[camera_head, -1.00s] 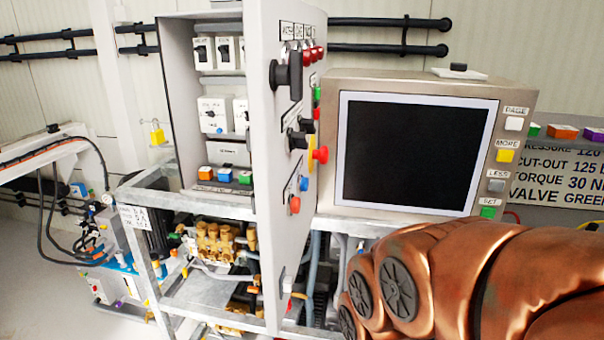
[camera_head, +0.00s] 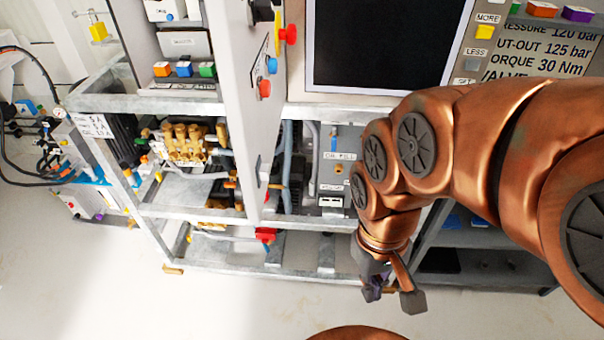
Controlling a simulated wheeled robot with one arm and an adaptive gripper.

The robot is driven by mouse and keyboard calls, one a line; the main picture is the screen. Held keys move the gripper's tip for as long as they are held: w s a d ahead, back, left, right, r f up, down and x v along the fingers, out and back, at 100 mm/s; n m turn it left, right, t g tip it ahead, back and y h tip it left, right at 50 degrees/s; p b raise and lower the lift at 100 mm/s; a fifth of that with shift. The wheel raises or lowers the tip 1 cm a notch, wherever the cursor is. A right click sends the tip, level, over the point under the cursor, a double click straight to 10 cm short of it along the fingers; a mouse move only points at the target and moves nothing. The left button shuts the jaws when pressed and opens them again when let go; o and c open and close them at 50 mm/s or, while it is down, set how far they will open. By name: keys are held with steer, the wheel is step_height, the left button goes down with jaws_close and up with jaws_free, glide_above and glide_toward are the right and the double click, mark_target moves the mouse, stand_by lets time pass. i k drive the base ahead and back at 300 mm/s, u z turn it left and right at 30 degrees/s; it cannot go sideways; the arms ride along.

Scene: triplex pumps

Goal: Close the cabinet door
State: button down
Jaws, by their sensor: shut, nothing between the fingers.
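The cabinet door (camera_head: 247,125) is a tall light-grey panel with red, blue and black controls on its right face. It stands open, swung out toward me from the cabinet (camera_head: 185,97). The cabinet's inside shows at the left, with orange, blue and green blocks at its bottom; its top is out of frame. A small latch-like piece sits low on the door. My gripper (camera_head: 391,296) is at the lower middle, right of the door and below its bottom edge, pointing down. It is shut and empty, apart from the door.
A monitor (camera_head: 385,45) with side buttons stands right of the door. Under it is a galvanized frame (camera_head: 290,275) with brass pump parts (camera_head: 185,142) and hoses. A dark shelf stands at the right. The pale floor (camera_head: 230,315) is clear in front.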

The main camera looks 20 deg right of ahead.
mark_target(243, 48)
steer(key=z, duration=1.05)
steer(key=k, duration=0.95)
steer(key=u, duration=1.75)
